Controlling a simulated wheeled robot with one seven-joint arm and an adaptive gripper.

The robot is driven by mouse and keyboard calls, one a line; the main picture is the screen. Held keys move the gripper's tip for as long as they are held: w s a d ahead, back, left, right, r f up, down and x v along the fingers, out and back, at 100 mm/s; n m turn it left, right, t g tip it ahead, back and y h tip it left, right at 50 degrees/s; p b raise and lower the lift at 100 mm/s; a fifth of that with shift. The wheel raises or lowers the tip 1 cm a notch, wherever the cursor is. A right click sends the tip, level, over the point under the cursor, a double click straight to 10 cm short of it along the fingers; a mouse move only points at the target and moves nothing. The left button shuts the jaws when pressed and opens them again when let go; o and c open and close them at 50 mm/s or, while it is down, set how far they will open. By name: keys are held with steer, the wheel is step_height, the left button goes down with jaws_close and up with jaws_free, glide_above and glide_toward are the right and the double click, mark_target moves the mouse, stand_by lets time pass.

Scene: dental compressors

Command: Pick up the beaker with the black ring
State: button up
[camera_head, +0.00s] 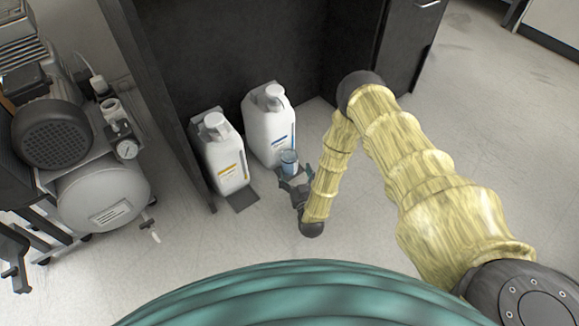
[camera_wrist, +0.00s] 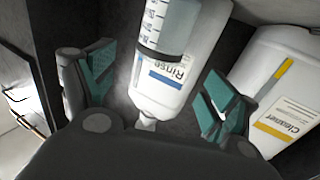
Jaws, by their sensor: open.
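A small clear beaker with bluish contents (camera_head: 289,160) stands in front of the white jug with the blue label. In the wrist view the beaker (camera_wrist: 166,25) shows at the top centre with dark scale marks, partly cut off by the frame edge. A dark grey band crosses it, but I cannot tell whether this is the black ring. My gripper (camera_head: 293,181) is just on the near side of the beaker. In the wrist view my gripper (camera_wrist: 158,88) has its two green-padded fingers spread wide, with nothing held between them. The beaker lies beyond the fingertips.
The Rinse jug (camera_head: 268,127) stands close behind the beaker. The Cleaner jug (camera_head: 223,157), with an orange label, is to its left. Dark cabinet walls (camera_head: 205,55) enclose the back and left. A compressor (camera_head: 75,150) stands far left. Floor in front is open.

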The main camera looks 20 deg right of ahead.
mark_target(291, 162)
steer(key=shift+w+d+b, duration=0.1)
steer(key=shift+w+b, duration=0.5)
steer(key=shift+w, duration=1.3)
steer(key=shift+w+d+f+b, duration=0.15)
steer(key=shift+w+f+b, duration=0.05)
steer(key=shift+w+b, duration=0.6)
steer(key=w+b, duration=0.2)
steer(key=shift+w+d, duration=0.1)
steer(key=shift+w, duration=0.3)
steer(key=shift+w+r, duration=0.15)
steer(key=shift+w, duration=0.2)
steer(key=shift+c, duration=0.2)
steer(key=c, duration=1.4)
steer(key=shift+r, duration=0.15)
